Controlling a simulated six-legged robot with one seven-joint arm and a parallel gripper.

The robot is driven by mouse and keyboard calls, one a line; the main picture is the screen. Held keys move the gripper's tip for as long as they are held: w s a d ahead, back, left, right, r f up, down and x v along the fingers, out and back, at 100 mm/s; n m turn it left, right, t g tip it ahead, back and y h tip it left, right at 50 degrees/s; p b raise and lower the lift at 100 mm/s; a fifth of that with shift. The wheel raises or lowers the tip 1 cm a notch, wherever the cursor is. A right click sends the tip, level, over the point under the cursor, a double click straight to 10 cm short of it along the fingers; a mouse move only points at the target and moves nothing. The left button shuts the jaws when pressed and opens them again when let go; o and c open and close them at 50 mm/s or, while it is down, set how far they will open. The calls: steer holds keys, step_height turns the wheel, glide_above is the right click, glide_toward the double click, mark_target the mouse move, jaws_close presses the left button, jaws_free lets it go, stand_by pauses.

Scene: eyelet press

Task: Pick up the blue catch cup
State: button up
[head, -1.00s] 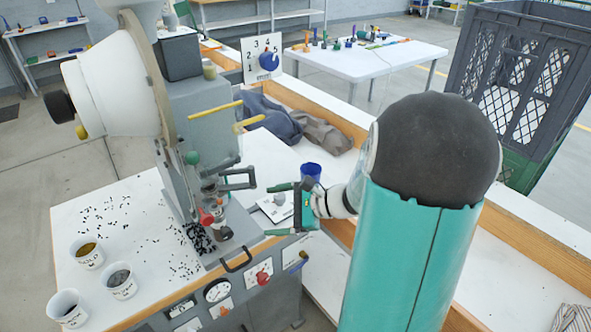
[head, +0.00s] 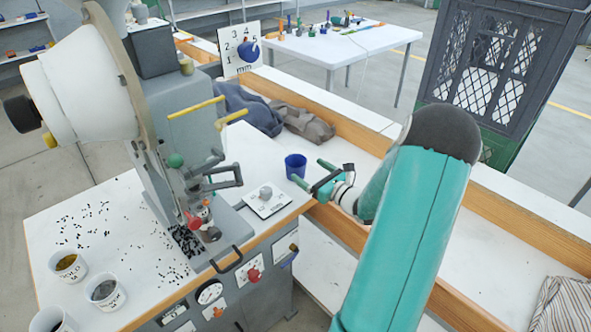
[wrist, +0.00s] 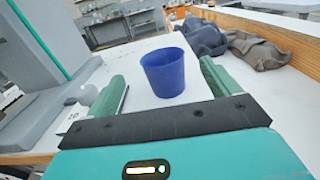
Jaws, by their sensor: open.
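The blue catch cup (head: 295,166) stands upright on the white tabletop, to the right of the press, near the table's wooden front edge. My gripper (head: 308,170) is open and empty just to the right of the cup. In the wrist view the cup (wrist: 164,73) stands ahead, between the lines of my two green fingers (wrist: 160,84). The fingers do not visibly touch it. Its opening faces up; I cannot see its inside bottom.
The grey press (head: 190,130) stands left of the cup, with a small white dial plate (head: 267,200) between them. Crumpled cloths (head: 300,125) lie behind. White cups with eyelets (head: 105,290) stand at the table's left.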

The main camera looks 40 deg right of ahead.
mark_target(289, 157)
steer(key=w, duration=0.7)
steer(key=shift+w+f, duration=0.2)
steer(key=shift+w, duration=0.05)
steer(key=c, duration=1.1)
